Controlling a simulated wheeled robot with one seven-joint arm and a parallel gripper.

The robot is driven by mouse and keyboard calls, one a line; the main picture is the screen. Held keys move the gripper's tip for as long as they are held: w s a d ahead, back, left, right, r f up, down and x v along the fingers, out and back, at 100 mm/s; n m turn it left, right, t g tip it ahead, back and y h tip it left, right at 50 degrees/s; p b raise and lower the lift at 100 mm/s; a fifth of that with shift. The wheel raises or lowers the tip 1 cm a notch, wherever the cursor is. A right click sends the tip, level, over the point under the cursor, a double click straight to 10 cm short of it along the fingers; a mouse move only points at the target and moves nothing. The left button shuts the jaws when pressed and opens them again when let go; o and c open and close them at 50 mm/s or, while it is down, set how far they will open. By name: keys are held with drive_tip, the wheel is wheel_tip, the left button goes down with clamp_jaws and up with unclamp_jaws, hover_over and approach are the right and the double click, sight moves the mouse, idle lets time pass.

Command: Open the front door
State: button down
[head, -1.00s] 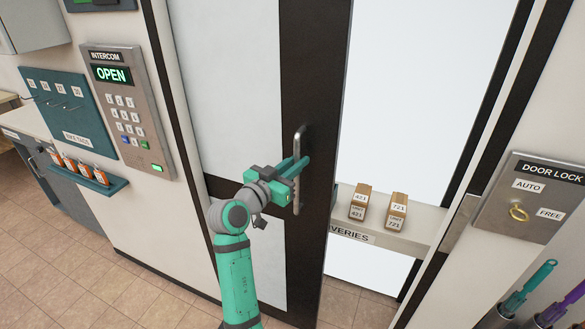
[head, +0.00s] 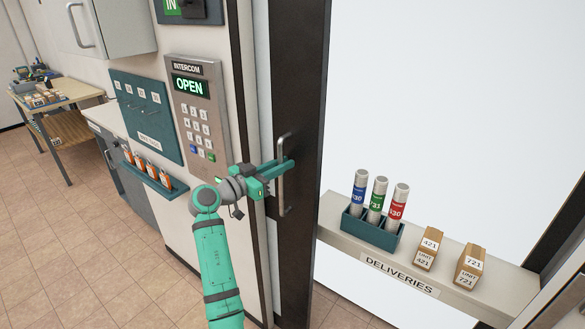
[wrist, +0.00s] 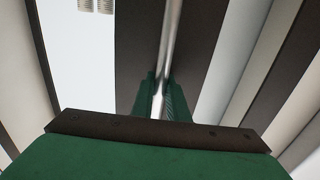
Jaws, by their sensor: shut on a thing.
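The front door (head: 303,120) is a sliding panel with a dark frame. It stands well to the left, beside the intercom, with a wide opening to its right. Its vertical metal handle (head: 281,185) is on the dark edge strip. My gripper (head: 284,166) is shut on this handle, with its teal fingers on either side of the bar. In the wrist view the handle (wrist: 171,45) runs down between my gripper's two green fingers (wrist: 162,100). The intercom (head: 195,110) shows "OPEN" in green on its screen.
Through the opening is a deliveries shelf (head: 335,238) with a teal rack of tubes (head: 371,232) and two small boxes, 421 (head: 428,249) and 721 (head: 469,267). Left of the intercom are a hook board (head: 147,115) and a small ledge of orange items (head: 152,172). Tiled floor is clear at left.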

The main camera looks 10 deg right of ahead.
drive_tip(key=shift+s+d+f, duration=0.1)
drive_tip(key=shift+s+f, duration=0.1)
drive_tip(key=shift+s, duration=0.05)
drive_tip(key=c, duration=1.7)
unclamp_jaws()
drive_tip(key=shift+a, duration=0.25)
drive_tip(key=shift+c, duration=0.2)
drive_tip(key=shift+a+r, duration=0.1)
drive_tip(key=shift+a, duration=0.05)
drive_tip(key=shift+s, duration=0.1)
drive_tip(key=v, duration=1.1)
